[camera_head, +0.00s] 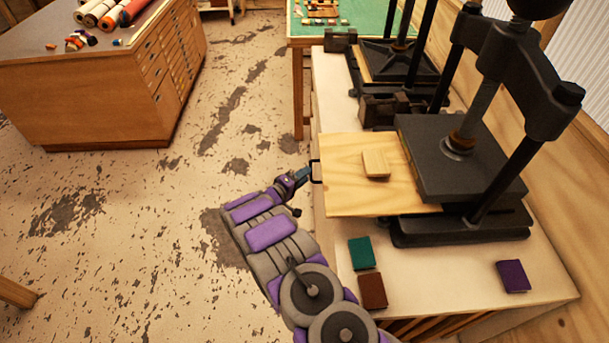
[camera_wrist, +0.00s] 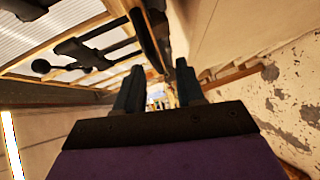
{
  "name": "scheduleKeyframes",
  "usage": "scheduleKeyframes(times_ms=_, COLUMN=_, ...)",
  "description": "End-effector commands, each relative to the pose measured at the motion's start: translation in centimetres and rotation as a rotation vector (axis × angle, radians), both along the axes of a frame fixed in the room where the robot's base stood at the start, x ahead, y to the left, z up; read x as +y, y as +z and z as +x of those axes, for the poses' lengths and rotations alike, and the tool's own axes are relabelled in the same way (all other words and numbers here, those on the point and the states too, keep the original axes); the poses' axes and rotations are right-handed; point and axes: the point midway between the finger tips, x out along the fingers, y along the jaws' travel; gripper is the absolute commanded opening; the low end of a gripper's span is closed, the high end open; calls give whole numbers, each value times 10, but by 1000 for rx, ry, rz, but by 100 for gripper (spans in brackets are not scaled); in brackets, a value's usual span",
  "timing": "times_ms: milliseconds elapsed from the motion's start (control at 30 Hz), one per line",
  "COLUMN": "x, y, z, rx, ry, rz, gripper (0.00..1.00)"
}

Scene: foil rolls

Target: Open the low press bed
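The near press (camera_head: 465,160) is dark metal with a pale wooden bed (camera_head: 345,190) reaching out to the left from under its plate. A small wooden block (camera_head: 375,164) lies on the bed. A dark handle (camera_head: 316,172) is on the bed's left edge. My gripper (camera_head: 304,174) is right at this handle; I cannot tell whether it touches. In the wrist view, my gripper (camera_wrist: 159,75) has its two dark fingers apart, with a visible gap. A dark bar shows beyond them, but I cannot tell what it is.
A second press (camera_head: 400,60) stands behind on the same bench. Green (camera_head: 361,253), brown (camera_head: 372,290) and purple (camera_head: 513,276) blocks lie on the bench (camera_head: 440,285). A drawer cabinet (camera_head: 80,105) stands at the left. The floor between is clear.

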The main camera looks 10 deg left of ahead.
Motion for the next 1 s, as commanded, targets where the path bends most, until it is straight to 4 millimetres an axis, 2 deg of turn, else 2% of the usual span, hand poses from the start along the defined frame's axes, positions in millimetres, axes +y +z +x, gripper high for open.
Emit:
scheduleKeyframes(times_ms=200, x=29, y=8, z=-38, rx=-1, ry=8, rz=2, gripper=38)
scheduleKeyframes(times_ms=600, x=74, y=17, z=-107, rx=2, ry=6, rz=-1, gripper=38)
scheduleKeyframes(times_ms=800, x=85, y=19, z=-125, rx=5, ry=4, rz=0, gripper=38)
scheduleKeyframes(times_ms=1000, x=87, y=20, z=-130, rx=4, ry=3, rz=0, gripper=38)
